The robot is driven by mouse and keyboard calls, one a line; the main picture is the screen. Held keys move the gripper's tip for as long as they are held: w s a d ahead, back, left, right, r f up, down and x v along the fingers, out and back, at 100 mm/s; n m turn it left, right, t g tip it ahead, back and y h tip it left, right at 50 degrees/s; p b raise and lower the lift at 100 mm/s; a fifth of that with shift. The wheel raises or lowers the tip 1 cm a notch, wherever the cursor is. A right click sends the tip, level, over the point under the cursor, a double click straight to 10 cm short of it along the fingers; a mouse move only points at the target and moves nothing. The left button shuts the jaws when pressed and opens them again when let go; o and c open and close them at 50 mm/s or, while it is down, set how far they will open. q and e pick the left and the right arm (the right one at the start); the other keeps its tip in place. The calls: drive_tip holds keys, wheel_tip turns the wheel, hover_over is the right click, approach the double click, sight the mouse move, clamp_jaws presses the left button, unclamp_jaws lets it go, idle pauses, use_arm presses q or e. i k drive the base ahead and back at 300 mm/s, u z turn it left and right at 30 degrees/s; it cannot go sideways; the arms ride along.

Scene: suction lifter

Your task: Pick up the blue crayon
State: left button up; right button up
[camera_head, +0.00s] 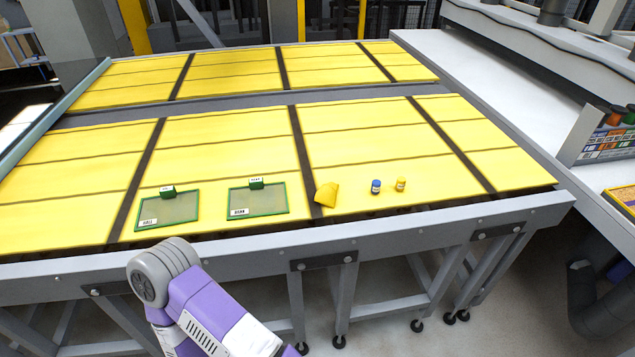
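A short blue cylinder (376,187) with a pale band stands upright on the yellow table near its front edge, right of centre. It is the only small blue piece on the table and fits the blue crayon. A similar yellow cylinder (400,184) stands just to its right, a small gap apart. A purple and grey link of one of my arms shows at the bottom, left of centre, in front of the table. Neither of my grippers is in view, and nothing touches the blue cylinder.
A yellow wedge-shaped piece (327,195) lies left of the blue cylinder. Two green-framed trays (231,202) (196,204) with green blocks lie farther left. The grey table rail (440,222) runs along the front. The table behind the cylinders is clear.

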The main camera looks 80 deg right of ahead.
sight(376, 188)
drive_tip(key=u, duration=0.1)
drive_tip(key=k, duration=1.15)
drive_tip(key=z, duration=1.45)
